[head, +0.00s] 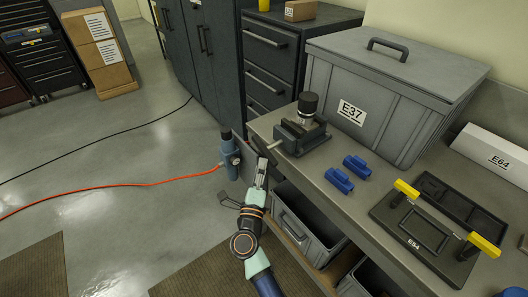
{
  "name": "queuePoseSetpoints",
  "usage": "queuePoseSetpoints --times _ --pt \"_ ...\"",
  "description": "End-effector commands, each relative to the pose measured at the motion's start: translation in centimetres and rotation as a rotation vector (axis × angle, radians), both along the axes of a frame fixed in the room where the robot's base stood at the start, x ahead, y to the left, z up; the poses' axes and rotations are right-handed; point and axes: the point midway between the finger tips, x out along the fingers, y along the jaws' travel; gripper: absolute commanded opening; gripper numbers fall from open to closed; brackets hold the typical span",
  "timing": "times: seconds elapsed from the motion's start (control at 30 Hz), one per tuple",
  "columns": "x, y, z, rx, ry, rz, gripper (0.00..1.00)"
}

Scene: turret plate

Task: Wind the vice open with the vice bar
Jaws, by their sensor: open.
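The dark grey vice (300,136) stands on the near left corner of the workbench. An upright part with a black cylindrical top (308,103) and a metallic lower section sits at its jaws. Whether the jaws grip it is too small to tell. A pale thin bar (275,146) sticks out from the vice's left front, towards the bench edge; I take it for the vice bar. My gripper (262,163) is open, just off the bench edge, below the bar in the picture. It appears apart from the bar. Its fingers are small in view, and nothing shows between them.
A blue-grey cylindrical fitting (229,150) with an orange hose (130,186) is close left of my gripper. Two blue parts (340,180) lie on the bench. A large grey bin (385,105) stands behind. Open floor lies left.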

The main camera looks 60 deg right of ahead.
Motion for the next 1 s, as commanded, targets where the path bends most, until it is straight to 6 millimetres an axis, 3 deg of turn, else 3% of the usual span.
queuePoseSetpoints --times 0.3,0.67,0.97,1.0 --pt "1.6 -5.4 1.1 -0.003 0.001 -0.001 0.47" --pt "1.9 -6.4 1.6 -0.002 0.003 0.001 0.47" --pt "1.9 -6.4 1.6 -0.002 0.003 0.001 0.0" --pt "1.9 -6.4 1.6 -0.003 0.004 0.001 0.0"
